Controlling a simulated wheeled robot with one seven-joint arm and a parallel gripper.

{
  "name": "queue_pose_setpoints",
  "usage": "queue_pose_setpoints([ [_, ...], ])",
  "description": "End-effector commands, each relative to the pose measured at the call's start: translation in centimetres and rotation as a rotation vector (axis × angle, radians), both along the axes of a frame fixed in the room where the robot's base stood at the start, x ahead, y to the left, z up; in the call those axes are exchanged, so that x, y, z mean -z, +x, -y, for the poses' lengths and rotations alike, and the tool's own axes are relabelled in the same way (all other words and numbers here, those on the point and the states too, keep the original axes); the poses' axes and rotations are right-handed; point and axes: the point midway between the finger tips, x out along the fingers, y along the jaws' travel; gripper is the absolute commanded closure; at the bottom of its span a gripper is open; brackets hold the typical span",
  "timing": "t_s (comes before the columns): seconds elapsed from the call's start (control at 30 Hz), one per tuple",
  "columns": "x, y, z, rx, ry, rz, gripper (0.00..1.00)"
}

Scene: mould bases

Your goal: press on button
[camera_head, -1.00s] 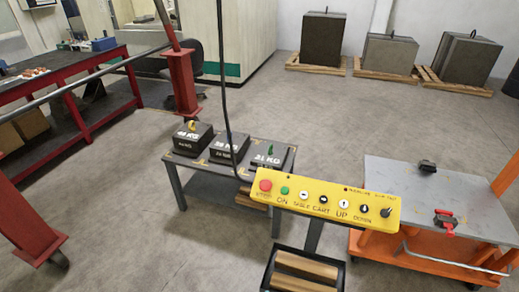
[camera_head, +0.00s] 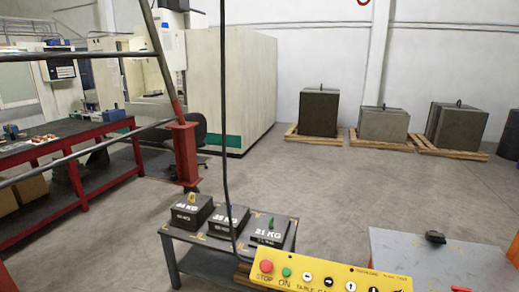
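A yellow control panel (camera_head: 345,284) hangs on a black cable at the bottom of the head view, partly cut off by the lower edge. The green ON button (camera_head: 286,272) sits near its left end, just right of the red STOP button (camera_head: 266,266). Several white and black buttons run to the right of it, their labels partly cut off. My gripper is not in view.
Three dark weights stand on a small grey table (camera_head: 189,240) left of the panel. A grey-topped cart (camera_head: 440,265) is at lower right. A red workbench (camera_head: 84,165) is at left. Blocks on pallets (camera_head: 378,142) stand at the back. The middle floor is clear.

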Motion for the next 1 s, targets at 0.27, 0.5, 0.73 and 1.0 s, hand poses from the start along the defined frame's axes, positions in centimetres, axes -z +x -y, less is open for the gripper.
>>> queue_pose_setpoints([
  [0.27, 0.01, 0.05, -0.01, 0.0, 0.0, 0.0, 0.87],
  [0.5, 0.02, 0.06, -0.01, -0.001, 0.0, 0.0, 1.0],
  [0.73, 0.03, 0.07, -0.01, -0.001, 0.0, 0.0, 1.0],
  [1.0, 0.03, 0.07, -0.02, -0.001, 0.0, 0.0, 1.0],
])
